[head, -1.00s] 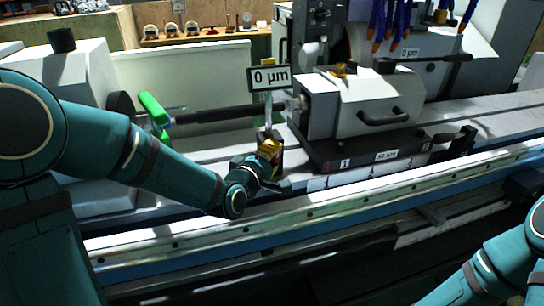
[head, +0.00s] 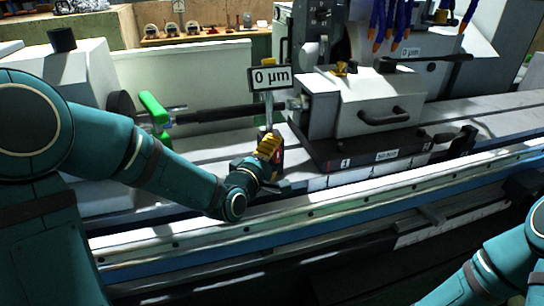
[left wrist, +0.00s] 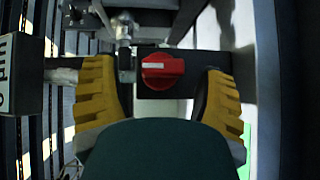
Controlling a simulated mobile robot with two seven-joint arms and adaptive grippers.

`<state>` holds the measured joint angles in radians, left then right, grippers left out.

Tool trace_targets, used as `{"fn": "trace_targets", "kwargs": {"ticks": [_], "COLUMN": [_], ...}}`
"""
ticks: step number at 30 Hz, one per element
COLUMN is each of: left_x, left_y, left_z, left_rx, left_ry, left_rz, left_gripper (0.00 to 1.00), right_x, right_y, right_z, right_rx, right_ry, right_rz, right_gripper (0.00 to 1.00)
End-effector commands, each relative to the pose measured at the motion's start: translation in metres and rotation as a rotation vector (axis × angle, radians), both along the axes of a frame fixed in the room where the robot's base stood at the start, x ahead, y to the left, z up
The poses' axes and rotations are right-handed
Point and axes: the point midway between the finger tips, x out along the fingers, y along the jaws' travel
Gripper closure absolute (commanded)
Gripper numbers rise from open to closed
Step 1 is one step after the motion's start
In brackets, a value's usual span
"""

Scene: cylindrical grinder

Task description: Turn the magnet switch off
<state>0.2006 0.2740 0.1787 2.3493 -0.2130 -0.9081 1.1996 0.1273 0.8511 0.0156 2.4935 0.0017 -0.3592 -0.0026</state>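The magnet switch is a red round knob (left wrist: 162,72) with a white line lying roughly horizontal across its face. My left gripper (left wrist: 160,90) is open, with one yellow finger on each side of the knob. Gaps show between the knob and both fingers in the left wrist view. In the head view my left gripper (head: 269,147) is at the dark stand under the "0 µm" display (head: 271,77) and hides most of the knob. My right gripper is outside the views; only my right arm shows at the lower right.
A grey workhead with a black handle (head: 383,115) stands just right of my left gripper. A horizontal dark bar (head: 225,114) and a green part (head: 154,108) lie to the left. A pale rail (head: 330,208) runs along the front.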

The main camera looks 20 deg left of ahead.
Motion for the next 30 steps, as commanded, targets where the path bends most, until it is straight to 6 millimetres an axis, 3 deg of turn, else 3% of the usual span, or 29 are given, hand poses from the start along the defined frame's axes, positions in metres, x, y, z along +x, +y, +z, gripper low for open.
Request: {"fn": "trace_targets", "kwargs": {"ticks": [5,19,30], "left_x": [-0.004,-0.067,-0.072], "left_y": [0.001,0.013,0.014], "left_z": [0.001,0.006,0.006], "left_rx": [0.001,0.002,0.000], "left_ry": [0.000,0.000,0.001], "left_rz": [0.000,0.000,-0.001], "left_gripper": [0.28,0.28,0.28], "right_x": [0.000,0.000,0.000], "right_y": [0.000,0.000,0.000], "right_z": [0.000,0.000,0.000], "right_rx": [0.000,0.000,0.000], "right_ry": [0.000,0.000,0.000], "right_rz": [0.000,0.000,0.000], "right_gripper": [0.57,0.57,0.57]}}
